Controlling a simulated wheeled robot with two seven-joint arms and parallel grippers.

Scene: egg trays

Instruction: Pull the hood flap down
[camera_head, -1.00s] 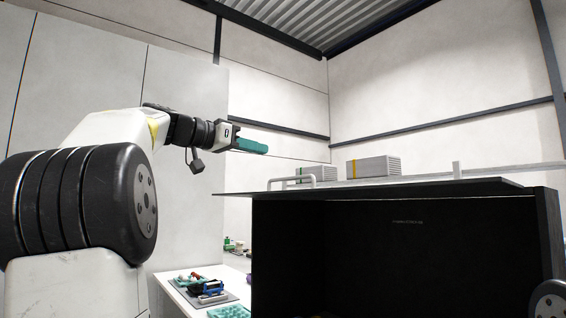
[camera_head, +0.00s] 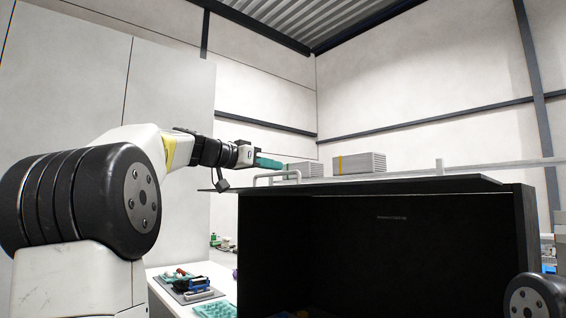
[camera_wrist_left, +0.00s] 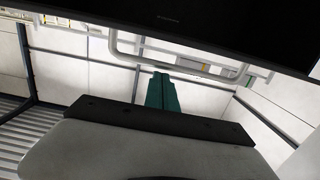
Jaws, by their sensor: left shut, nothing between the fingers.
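The hood flap (camera_head: 400,187) is a thin dark panel, raised and lying roughly level across the top of the black hood (camera_head: 400,250). A pale bar handle (camera_head: 276,174) stands up near its left end. In the left wrist view the dark flap (camera_wrist_left: 230,25) fills the top, with the handle (camera_wrist_left: 127,52) along its edge. My left gripper (camera_head: 268,163) has teal fingers, shut and empty, just above the handle in the head view. In the left wrist view the fingertips (camera_wrist_left: 161,78) come close to the handle bar; I cannot tell whether they touch. My right gripper is not in view.
A table (camera_head: 160,285) at lower left holds a tray of small coloured items (camera_head: 190,287) and a teal egg tray (camera_head: 214,309). The hood's front is open and dark inside.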

